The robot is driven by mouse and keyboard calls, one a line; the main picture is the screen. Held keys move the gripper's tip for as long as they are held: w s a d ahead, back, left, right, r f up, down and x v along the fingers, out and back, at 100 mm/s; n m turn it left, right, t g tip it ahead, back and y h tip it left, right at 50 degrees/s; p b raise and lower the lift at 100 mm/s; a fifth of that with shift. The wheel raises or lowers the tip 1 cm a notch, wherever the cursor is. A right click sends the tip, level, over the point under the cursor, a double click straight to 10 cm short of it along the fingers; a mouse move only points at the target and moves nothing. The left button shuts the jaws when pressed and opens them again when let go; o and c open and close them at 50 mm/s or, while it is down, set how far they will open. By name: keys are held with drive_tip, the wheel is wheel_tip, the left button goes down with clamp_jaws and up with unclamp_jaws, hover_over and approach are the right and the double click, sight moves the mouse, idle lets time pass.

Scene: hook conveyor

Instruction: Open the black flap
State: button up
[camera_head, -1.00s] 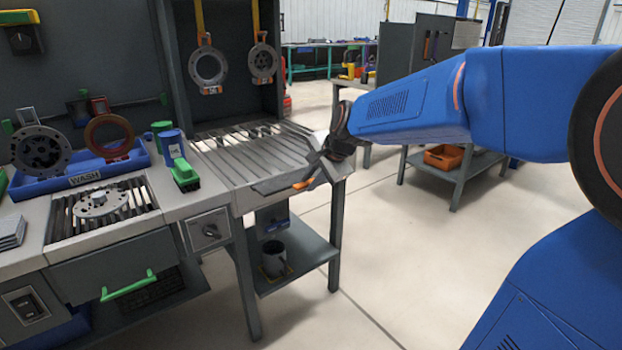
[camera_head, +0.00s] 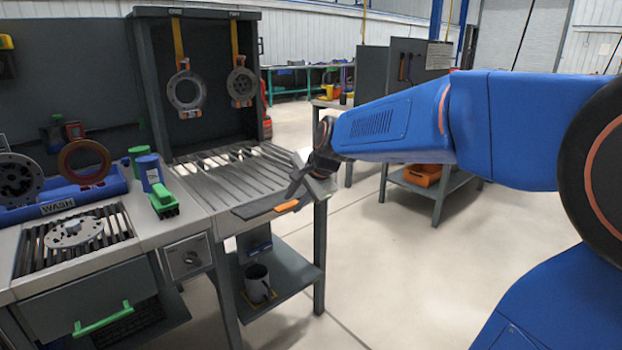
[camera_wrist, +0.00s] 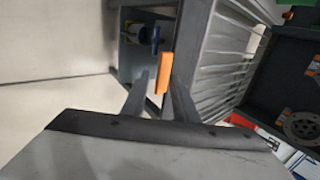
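The black flap (camera_head: 256,210) is a thin dark panel at the front edge of the slatted table. It looks close to flat, though its exact tilt is hard to tell. An orange tab (camera_head: 287,206) sits at its right end. My gripper (camera_head: 296,188) is at that end, just above and beside the tab. In the wrist view the orange tab (camera_wrist: 165,72) shows between the two tips of my gripper (camera_wrist: 160,85). The fingers stand apart, with a gap visible on the left side of the tab. I cannot tell whether either finger touches it.
The slatted table (camera_head: 222,180) has a lower shelf with a dark mug (camera_head: 257,283). Two round metal parts hang in the dark cabinet behind. Open floor (camera_head: 420,270) lies to the right.

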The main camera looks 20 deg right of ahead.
drive_tip(key=v, duration=1.5)
drive_tip(key=shift+f, duration=0.1)
